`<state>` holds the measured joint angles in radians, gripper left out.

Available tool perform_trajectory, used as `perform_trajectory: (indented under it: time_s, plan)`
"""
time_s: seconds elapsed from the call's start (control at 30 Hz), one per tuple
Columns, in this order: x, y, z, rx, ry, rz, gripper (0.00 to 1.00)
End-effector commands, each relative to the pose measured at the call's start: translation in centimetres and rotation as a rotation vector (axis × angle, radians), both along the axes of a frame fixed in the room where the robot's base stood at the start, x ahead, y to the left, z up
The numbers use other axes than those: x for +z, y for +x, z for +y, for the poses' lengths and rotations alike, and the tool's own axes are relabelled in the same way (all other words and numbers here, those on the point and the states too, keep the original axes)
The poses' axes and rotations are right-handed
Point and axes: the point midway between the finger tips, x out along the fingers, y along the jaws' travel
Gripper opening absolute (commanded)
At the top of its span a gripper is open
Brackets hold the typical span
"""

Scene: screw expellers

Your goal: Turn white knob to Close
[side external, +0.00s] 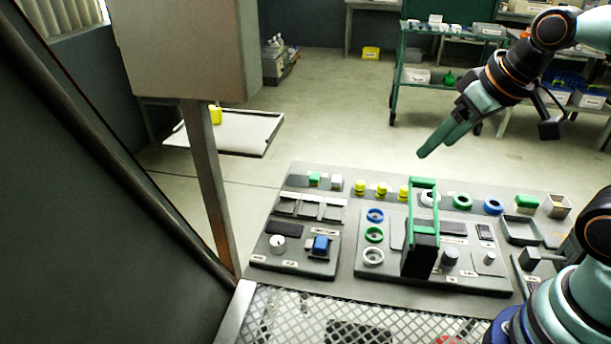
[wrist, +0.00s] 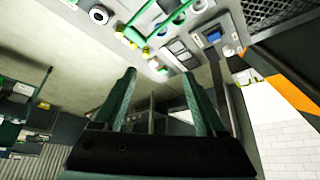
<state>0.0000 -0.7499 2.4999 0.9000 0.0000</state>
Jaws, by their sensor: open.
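A round white knob (side external: 278,241) sits on the left grey panel (side external: 262,259), left of a blue block-like part (side external: 320,245). Small labels lie below it, too small to read, so I cannot tell its setting. In the wrist view, a pale round knob (wrist: 228,50) beside the blue part (wrist: 213,37) appears to be the same one. My gripper (side external: 432,148) is empty, up in the air behind and right of the panels, well away from the knob. In the wrist view its two fingers (wrist: 159,75) stand apart with nothing between them.
A black box with a green handle frame (side external: 420,245) stands tall on the middle panel. Blue, green and white rings (side external: 374,235), yellow knobs (side external: 381,188) and other grey-white knobs (side external: 450,257) are around it. A slanted post (side external: 208,180) stands left. Space above the left panel looks clear.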

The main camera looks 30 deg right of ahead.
Motion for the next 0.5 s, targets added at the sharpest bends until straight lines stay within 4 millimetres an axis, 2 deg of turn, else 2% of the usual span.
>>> perform_trajectory:
  time_s: [0.17, 0.27, 0.5]
  plan:
    - [0.2, 0.6, 0.5, 0.038, -0.011, 0.016, 0.68]
    - [0.6, 1.8, 1.5, 0.117, -0.034, 0.048, 0.68]
    - [0.7, 6.6, 6.0, 0.413, -0.12, 0.15, 0.68]
